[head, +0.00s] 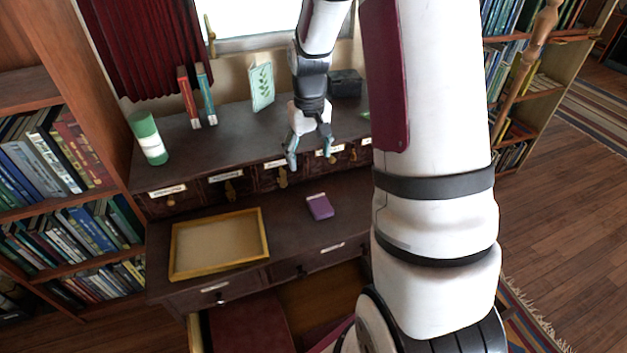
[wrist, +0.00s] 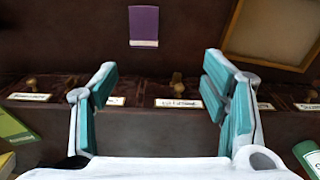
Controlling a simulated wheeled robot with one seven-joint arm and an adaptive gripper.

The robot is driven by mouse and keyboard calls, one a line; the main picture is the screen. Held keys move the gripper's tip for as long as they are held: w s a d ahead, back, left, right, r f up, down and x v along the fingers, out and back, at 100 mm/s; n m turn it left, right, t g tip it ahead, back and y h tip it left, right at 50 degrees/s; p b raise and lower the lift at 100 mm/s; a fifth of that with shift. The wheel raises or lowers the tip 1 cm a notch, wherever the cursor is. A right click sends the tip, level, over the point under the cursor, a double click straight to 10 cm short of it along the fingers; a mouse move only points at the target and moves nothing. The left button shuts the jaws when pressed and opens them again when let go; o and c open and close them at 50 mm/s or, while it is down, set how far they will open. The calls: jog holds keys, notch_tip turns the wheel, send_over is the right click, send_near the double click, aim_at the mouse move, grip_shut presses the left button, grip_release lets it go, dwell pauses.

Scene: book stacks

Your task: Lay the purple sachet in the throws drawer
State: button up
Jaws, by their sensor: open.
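The purple sachet (head: 320,206) lies flat on the dark desk top, right of a wooden-framed tray. In the wrist view the sachet (wrist: 144,25) is at the top, beyond the fingertips and apart from them. My gripper (head: 309,146) is open and empty, above the desk near the row of small labelled drawers; its teal fingers (wrist: 160,85) stand wide apart in the wrist view. Below the desk top, a drawer (head: 318,300) is pulled open, partly hidden by my arm. I cannot read its label, so I cannot tell which drawer is the throws drawer.
The framed tray (head: 177,247) sits on the left of the desk top. A green-and-white canister (head: 148,138), upright books (head: 188,97), a leaf-pattern card (head: 262,87) and a dark box (head: 345,83) stand on the upper shelf. Bookcases flank the desk.

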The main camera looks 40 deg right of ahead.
jog(key=s+a+r+n+t, duration=0.1)
jog(key=s+a+r, duration=0.35)
jog(key=r, duration=0.25)
jog(key=s+a+r+t, duration=0.1)
jog(key=s+a+r, duration=0.3)
jog(key=a+r, duration=0.3)
jog(key=s+a+r+n, duration=0.1)
jog(key=s+a+r, duration=0.1)
jog(key=s, duration=0.5)
jog(key=s+a+r+t, duration=0.1)
jog(key=s+a+r, duration=0.1)
jog(key=s, duration=0.6)
jog(key=shift+a+r+n, duration=0.4)
jog(key=shift+a, duration=0.5)
jog(key=o, duration=0.4)
jog(key=shift+s, duration=0.25)
jog(key=shift+o, duration=1.1)
jog(key=shift+w, duration=0.1)
jog(key=m+g+b, duration=0.4)
jog(key=m, duration=1.7)
send_over(316, 204)
notch_tip(316, 204, down, 24)
jog(key=f, duration=0.8)
jog(key=shift+d+f+b, duration=0.2)
jog(key=shift+f+b, duration=0.1)
jog(key=shift+b, duration=0.05)
jog(key=shift+a+f, duration=0.2)
jog(key=shift+f, duration=2.6)
